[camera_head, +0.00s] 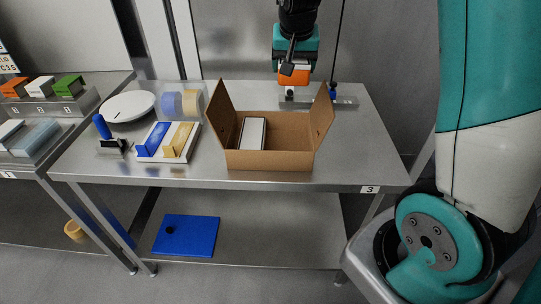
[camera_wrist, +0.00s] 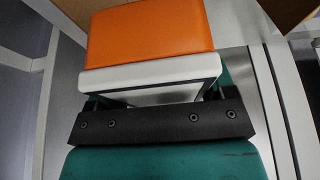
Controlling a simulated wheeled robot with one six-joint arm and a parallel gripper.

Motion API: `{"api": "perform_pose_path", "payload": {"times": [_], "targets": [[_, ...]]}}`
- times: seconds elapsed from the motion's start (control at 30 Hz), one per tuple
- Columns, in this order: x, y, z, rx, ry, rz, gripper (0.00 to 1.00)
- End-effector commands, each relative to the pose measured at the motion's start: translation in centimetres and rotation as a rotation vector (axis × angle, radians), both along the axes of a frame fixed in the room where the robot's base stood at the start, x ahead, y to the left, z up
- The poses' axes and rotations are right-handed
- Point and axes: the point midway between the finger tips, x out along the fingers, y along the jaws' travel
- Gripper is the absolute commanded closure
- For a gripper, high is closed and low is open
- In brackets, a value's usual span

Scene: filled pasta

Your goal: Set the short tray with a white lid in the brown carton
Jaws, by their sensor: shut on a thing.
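My gripper (camera_head: 293,62) hangs above the back edge of the table, behind the carton. It is shut on an orange-topped tray (camera_head: 293,76), which also shows in the wrist view (camera_wrist: 150,32) with a pale rim and dark side below the orange. The open brown carton (camera_head: 268,160) stands upright on the steel table, side flaps spread. A white-topped box (camera_head: 253,132) lies inside it at the left; the right part of the carton looks empty. Another white-topped tray (camera_head: 41,86) stands on the left shelf between orange and green ones.
Left of the carton are a white tray (camera_head: 141,158) with blue and yellow blocks, a white plate (camera_head: 127,106), a clear container (camera_head: 178,101) and a blue-handled tool (camera_head: 102,127). A low metal stand (camera_head: 345,101) is behind. The table's right side is clear.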

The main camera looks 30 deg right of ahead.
Motion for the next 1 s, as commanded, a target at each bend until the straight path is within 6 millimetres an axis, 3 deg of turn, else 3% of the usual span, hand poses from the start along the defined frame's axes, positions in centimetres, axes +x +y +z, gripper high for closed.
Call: {"api": "perform_pose_path", "payload": {"times": [0.03, 0.1, 0.37, 0.8, 1.0], "targets": [[0.0, 0.0, -1.5, 0.0, -0.001, 0.0, 0.52], [0.0, 0.0, -2.6, -0.001, -0.001, 0.0, 0.52], [0.0, 0.0, -5.1, 0.0, 0.005, 0.001, 0.52], [-0.1, 0.0, -16.8, 0.0, 0.007, 0.001, 0.52], [0.0, 0.0, -19.3, 0.0, 0.0, 0.0, 0.52]]}}
